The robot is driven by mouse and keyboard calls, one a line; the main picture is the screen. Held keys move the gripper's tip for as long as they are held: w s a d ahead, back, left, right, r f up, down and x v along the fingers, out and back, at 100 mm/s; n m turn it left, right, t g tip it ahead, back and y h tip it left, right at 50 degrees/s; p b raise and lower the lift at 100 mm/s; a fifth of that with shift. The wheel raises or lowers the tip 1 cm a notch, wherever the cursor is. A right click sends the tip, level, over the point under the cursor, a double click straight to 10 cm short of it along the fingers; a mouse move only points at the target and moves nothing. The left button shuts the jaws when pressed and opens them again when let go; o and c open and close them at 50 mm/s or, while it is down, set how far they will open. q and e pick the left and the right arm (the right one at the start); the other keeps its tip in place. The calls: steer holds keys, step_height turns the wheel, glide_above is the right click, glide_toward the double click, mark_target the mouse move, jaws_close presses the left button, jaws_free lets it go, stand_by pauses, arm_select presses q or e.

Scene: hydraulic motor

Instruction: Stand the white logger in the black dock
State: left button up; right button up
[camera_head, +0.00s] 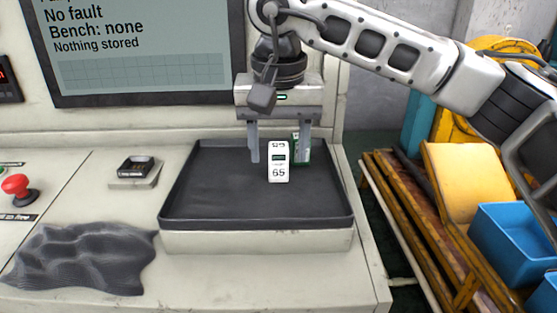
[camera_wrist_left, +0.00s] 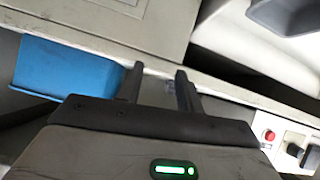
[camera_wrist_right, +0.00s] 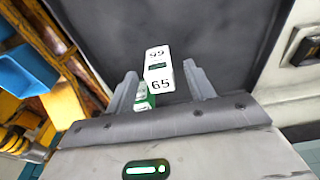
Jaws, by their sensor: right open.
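The white logger (camera_head: 278,162), a small upright block marked 65, stands in the dark tray. It also shows in the right wrist view (camera_wrist_right: 159,70). My right gripper (camera_head: 279,156) is open above the tray, its fingers pointing down on either side of the logger. I cannot tell whether they touch it. A green-and-white block (camera_head: 301,148) stands just behind, close to one finger. The black dock (camera_head: 137,167) sits on a small pale plate left of the tray and looks empty. My left gripper (camera_wrist_left: 158,72) is open and empty, outside the head view.
The raised-rim tray (camera_head: 190,222) has free floor around the blocks. A crumpled dark cloth (camera_head: 85,258) and a red button (camera_head: 17,186) lie to the left. A screen (camera_head: 150,50) stands behind. A cart with blue bins (camera_head: 515,240) is at the right, beyond the bench edge.

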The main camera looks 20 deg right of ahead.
steer(key=shift+w+f, duration=0.15)
steer(key=shift+f, duration=0.75)
steer(key=c, duration=1.2)
steer(key=shift+o, duration=0.2)
steer(key=shift+r, duration=0.15)
